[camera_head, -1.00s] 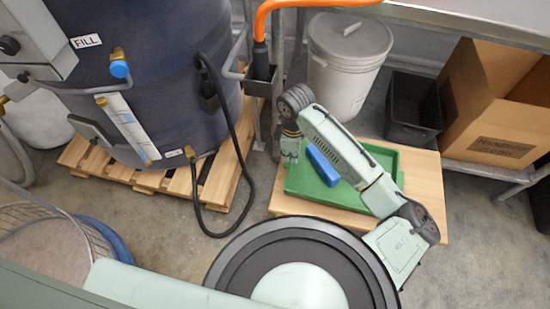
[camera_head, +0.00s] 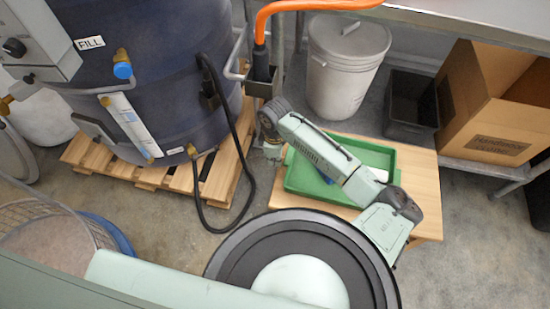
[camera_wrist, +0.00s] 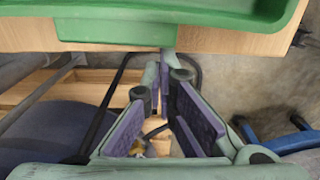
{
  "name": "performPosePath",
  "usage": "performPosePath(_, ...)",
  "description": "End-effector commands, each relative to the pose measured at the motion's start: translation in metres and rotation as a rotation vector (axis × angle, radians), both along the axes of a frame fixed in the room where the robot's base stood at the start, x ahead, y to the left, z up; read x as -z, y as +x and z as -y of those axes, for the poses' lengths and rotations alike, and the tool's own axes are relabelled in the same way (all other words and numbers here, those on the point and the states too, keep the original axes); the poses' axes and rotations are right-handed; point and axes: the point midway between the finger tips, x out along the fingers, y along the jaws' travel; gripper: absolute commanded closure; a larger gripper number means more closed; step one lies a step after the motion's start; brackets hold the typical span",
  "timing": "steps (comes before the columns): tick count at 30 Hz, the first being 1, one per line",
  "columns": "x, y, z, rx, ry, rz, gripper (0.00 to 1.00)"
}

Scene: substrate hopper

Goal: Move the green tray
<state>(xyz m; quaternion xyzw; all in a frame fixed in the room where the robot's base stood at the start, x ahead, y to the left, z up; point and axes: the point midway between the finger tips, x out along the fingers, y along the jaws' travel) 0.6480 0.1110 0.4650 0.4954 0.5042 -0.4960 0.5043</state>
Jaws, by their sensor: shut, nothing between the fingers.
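The green tray (camera_head: 378,153) lies on a low wooden table, partly covered by my arm in the head view. A blue object (camera_head: 328,175) inside it is mostly hidden behind my arm. My gripper (camera_head: 272,152) hangs just left of the tray, by the table's left edge. In the wrist view the green tray (camera_wrist: 150,28) crosses the top, and my gripper (camera_wrist: 165,70) points toward it with its fingers closed and empty. Its tips overlap the table edge in that view; I cannot tell whether they touch the tray or table.
The wooden table (camera_head: 425,190) has bare top right of the tray. A dark blue drum (camera_head: 170,75) on a pallet (camera_head: 150,178) stands left, with a black cable (camera_head: 240,160) near my gripper. A white bin (camera_head: 342,75), black crate (camera_head: 408,105) and cardboard box (camera_head: 495,115) stand behind.

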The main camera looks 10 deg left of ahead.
Motion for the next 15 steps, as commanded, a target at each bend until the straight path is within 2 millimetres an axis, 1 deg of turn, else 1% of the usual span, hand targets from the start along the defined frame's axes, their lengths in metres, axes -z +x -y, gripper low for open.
performPosePath(4,0.000,0.000,0.005,0.003,0.000,0.000,1.00)
performPosePath(7,0.000,0.001,0.022,0.008,0.000,0.000,1.00)
performPosePath(8,0.000,0.002,0.029,0.009,0.000,0.000,1.00)
performPosePath(15,0.001,0.003,0.100,0.010,-0.001,0.000,1.00)
